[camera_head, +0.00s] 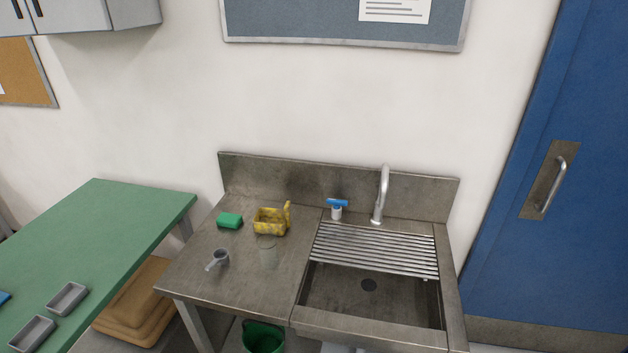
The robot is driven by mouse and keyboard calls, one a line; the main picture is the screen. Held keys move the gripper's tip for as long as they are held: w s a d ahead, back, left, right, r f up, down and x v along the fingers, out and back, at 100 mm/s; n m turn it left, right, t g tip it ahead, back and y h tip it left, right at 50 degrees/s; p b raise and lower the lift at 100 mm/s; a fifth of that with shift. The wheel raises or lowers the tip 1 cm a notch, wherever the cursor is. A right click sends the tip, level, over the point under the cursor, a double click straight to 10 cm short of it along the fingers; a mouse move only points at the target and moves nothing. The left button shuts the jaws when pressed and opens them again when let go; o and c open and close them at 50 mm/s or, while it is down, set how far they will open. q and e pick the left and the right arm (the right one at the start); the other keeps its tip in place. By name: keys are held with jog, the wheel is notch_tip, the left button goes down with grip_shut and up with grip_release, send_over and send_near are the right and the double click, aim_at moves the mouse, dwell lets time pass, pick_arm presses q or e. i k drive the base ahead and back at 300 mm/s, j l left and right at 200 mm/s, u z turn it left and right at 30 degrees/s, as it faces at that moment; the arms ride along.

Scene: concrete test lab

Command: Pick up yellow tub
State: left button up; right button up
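The yellow tub (268,224) stands on the left part of the steel sink unit (235,271), towards the back. It is a small open box with a raised piece at its right back corner. Its surface looks worn with dark patches. Nothing is holding it. Neither of my grippers shows in the head view.
A green block (230,220) lies left of the tub, and a grey scoop-like item (217,259) lies in front. A clear, glass-like item (267,244) seems to stand close in front of the tub. Right are a blue-topped bottle (337,209), tap (381,194) and slatted rack (375,249).

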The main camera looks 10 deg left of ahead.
aim_at(280, 221)
jog(key=i+j+z, duration=0.3)
jog(key=j, duration=0.3)
jog(key=i+j+z, duration=0.15)
jog(key=i+j, duration=0.15)
jog(key=i+j+z, duration=0.15)
jog(key=j, duration=0.2)
jog(key=i+j+z, duration=0.15)
jog(key=j, duration=0.25)
jog(key=i+j+z, duration=0.15)
jog(key=j, duration=0.2)
jog(key=i+j+z, duration=0.15)
jog(key=j, duration=0.25)
